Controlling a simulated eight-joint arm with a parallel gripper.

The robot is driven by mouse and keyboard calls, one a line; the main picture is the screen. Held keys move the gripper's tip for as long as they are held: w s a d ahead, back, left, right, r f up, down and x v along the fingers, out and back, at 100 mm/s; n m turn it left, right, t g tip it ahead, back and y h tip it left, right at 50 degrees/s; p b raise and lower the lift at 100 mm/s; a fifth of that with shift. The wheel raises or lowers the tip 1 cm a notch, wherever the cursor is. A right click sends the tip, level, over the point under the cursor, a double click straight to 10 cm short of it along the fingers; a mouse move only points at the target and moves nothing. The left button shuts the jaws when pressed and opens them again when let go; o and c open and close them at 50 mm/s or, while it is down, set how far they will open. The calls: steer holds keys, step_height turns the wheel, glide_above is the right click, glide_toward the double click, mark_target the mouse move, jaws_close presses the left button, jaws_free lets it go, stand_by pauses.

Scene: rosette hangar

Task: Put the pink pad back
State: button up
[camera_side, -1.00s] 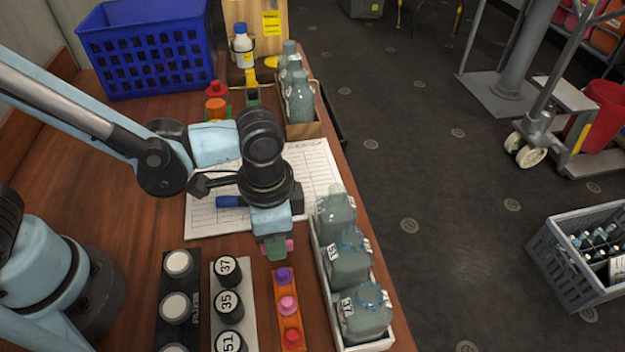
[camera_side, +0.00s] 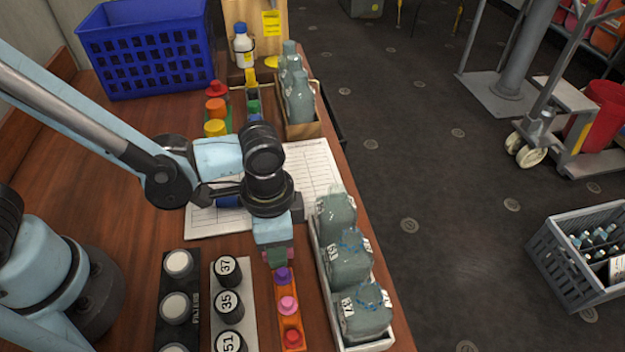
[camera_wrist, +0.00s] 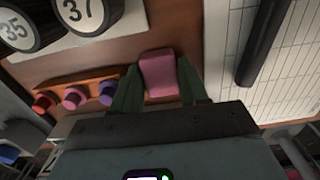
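The pink pad (camera_wrist: 158,73) sits between the two green fingers of my gripper (camera_wrist: 158,92) in the wrist view, with a finger against each side. In the side view my gripper (camera_side: 277,258) points down at the far end of the orange strip; pink edges show on both sides of the near green finger. The orange strip (camera_side: 282,321) carries a purple (camera_side: 283,275), a pink (camera_side: 287,304) and a red (camera_side: 292,337) knobbed piece in a row. In the wrist view the strip (camera_wrist: 92,85) lies just left of the pad. Whether they touch is unclear.
A white tray of bottles (camera_side: 388,343) stands close on the right. Numbered black knobs (camera_side: 229,305) stand to the left on a light strip. A printed sheet (camera_side: 312,165) lies behind my gripper. A blue crate (camera_side: 150,60) is at the back.

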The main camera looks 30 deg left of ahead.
steer(key=shift+o, duration=1.4)
step_height(320, 180, up, 13)
steer(key=w+a+n+t, duration=0.2)
steer(key=a+n+t, duration=0.1)
steer(key=a, duration=0.7)
steer(key=w+a+n+t, duration=0.1)
steer(key=a+n+t, duration=0.3)
steer(key=a, duration=0.6)
steer(key=shift+w+r+n, duration=0.35)
steer(key=shift+r+n, duration=0.05)
steer(key=shift+n, duration=0.6)
